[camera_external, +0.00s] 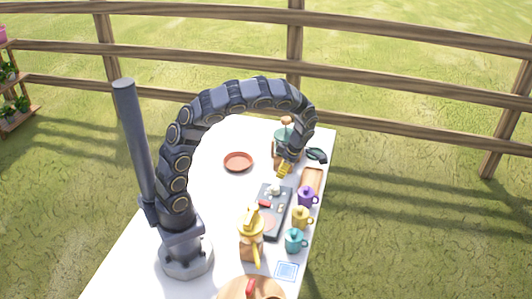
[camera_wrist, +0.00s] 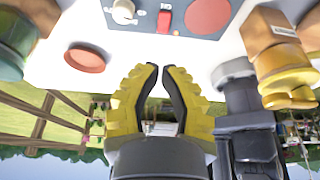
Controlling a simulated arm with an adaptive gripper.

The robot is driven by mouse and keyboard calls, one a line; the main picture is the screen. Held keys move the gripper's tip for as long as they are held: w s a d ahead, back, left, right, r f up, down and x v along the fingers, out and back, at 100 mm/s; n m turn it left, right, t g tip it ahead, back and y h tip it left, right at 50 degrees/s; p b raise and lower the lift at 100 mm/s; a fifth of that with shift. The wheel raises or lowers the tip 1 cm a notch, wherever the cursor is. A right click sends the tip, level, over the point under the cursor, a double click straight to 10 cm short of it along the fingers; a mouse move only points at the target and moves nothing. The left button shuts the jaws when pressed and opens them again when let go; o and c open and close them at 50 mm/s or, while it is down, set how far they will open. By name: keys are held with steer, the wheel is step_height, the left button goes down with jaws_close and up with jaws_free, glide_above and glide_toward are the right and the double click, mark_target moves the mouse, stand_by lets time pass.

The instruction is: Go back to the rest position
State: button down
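My arm rises from its base at the table's left side, arches over the table and bends down at the far right. My gripper (camera_external: 284,170), with yellow fingers, hangs low beside the far end of a dark tray-like panel (camera_external: 268,226). In the wrist view my gripper (camera_wrist: 161,67) points its fingers up the picture. Their tips are a little apart and nothing shows between them. The wrist view is upside down, with the table at the top.
A red plate (camera_external: 238,161) lies left of my gripper. Purple (camera_external: 307,197), yellow (camera_external: 300,217) and teal (camera_external: 295,241) mugs line the right edge. A coffee-pot-like yellow thing (camera_external: 251,232) stands nearer. The table's (camera_external: 205,190) middle left is clear; a fence (camera_external: 350,75) stands behind.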

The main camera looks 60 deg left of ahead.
stand_by(0.3)
steer(key=s+r+m, duration=0.9)
steer(key=r+m, duration=0.1)
steer(key=s+d+r+m+h, duration=0.1)
steer(key=s+r+m, duration=0.1)
steer(key=s+m, duration=0.5)
steer(key=s+d+r+m+h, duration=0.1)
steer(key=s+r+m, duration=0.1)
steer(key=s+m, duration=0.5)
steer(key=m, duration=0.3)
steer(key=shift+d+t+h, duration=0.3)
steer(key=shift+d+t, duration=0.1)
